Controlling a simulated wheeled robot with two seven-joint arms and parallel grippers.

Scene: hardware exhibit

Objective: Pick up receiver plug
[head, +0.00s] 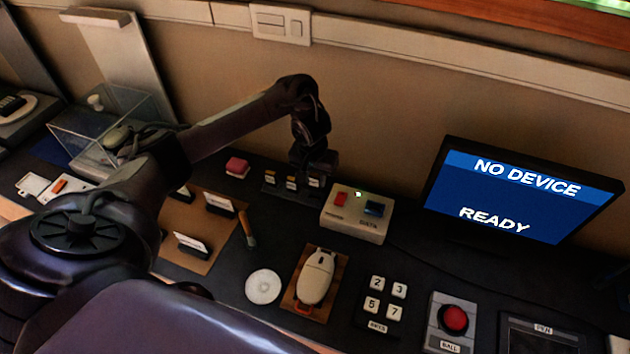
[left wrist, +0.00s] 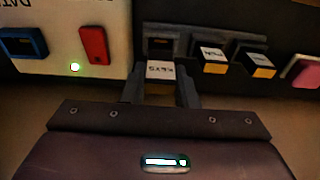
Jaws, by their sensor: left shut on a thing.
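Several small plugs with white labels and yellow ends stand in a row on a dark rack (head: 270,189) below the wall. My left gripper (head: 314,174) reaches down to the one at the right end of the row. In the left wrist view, my left gripper (left wrist: 161,91) is shut on this labelled plug (left wrist: 160,71), in front of its dark slot. Its label is upside down and hard to read, so I cannot tell if it is the receiver plug. Two other plugs (left wrist: 212,59) sit beside it, apart from the fingers. My right gripper is out of view.
A beige box (head: 352,226) with a red part, a blue part and a lit green light stands close right of the gripper. A monitor (head: 520,190) reads "NO DEVICE READY". A white mouse (head: 317,276), a pink block (head: 237,166) and a white disc (head: 263,287) are nearby.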

